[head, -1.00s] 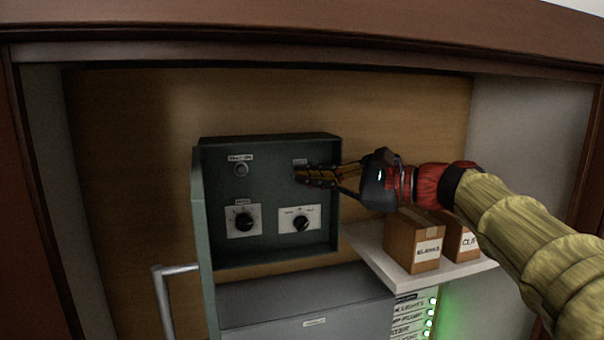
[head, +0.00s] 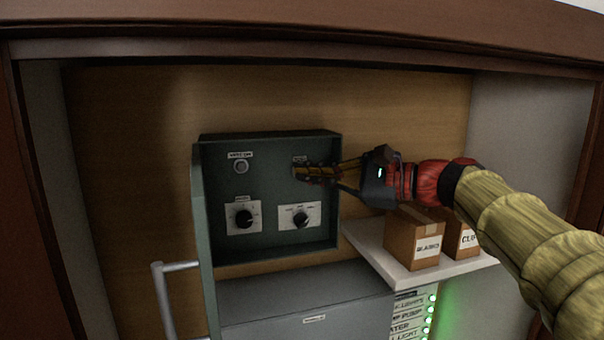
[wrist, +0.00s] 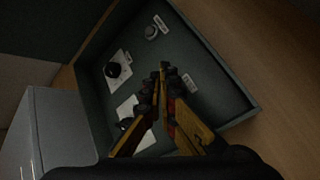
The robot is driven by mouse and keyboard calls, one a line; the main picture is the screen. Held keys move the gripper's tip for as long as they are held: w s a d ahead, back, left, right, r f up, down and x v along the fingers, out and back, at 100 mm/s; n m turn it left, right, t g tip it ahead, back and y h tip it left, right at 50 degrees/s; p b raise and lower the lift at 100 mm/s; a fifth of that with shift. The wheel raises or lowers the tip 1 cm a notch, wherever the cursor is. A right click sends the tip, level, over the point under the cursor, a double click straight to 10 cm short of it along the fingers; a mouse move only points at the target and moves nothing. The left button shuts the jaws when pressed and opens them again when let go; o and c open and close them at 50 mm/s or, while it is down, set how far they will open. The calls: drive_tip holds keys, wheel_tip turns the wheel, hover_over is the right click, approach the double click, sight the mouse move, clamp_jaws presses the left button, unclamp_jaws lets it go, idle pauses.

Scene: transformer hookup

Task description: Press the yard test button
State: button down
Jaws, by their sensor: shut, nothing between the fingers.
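An open grey-green control box (head: 270,254) is mounted on the back wall. A round grey button (head: 241,167) sits at its upper left under a white label too blurred to read surely; this button also shows in the wrist view (wrist: 151,32). A second label (head: 300,159) is at the upper right, and my gripper (head: 299,173) is right below it, covering whatever lies behind. My gripper (wrist: 164,74) is shut and empty, its tips close to the panel. I cannot tell whether they touch it. Which button is the yard test one is not readable.
Two black knobs (head: 244,218) (head: 301,219) on white plates are lower in the box. Its open door (head: 203,240) stands at the left. Cardboard boxes (head: 413,240) stand on a white shelf (head: 374,256) below my arm. Green lights (head: 431,310) glow below.

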idle(0.4)
drive_tip(key=shift+w+a, duration=0.1)
drive_tip(key=shift+w, duration=0.3)
drive_tip(key=shift+w+a, duration=0.1)
drive_tip(key=shift+w, duration=0.3)
idle(0.7)
drive_tip(key=shift+s, duration=0.15)
drive_tip(key=shift+s+d, duration=0.2)
drive_tip(key=shift+s, duration=0.5)
drive_tip(key=shift+s+d+b, duration=0.25)
drive_tip(key=shift+s+b, duration=0.2)
drive_tip(key=shift+s, duration=0.35)
drive_tip(key=shift+s+d+b, duration=0.2)
drive_tip(key=shift+s+b, duration=0.2)
drive_tip(key=shift+s, duration=0.35)
drive_tip(key=shift+s+d+b, duration=0.25)
drive_tip(key=shift+s+b, duration=0.2)
drive_tip(key=shift+s, duration=0.35)
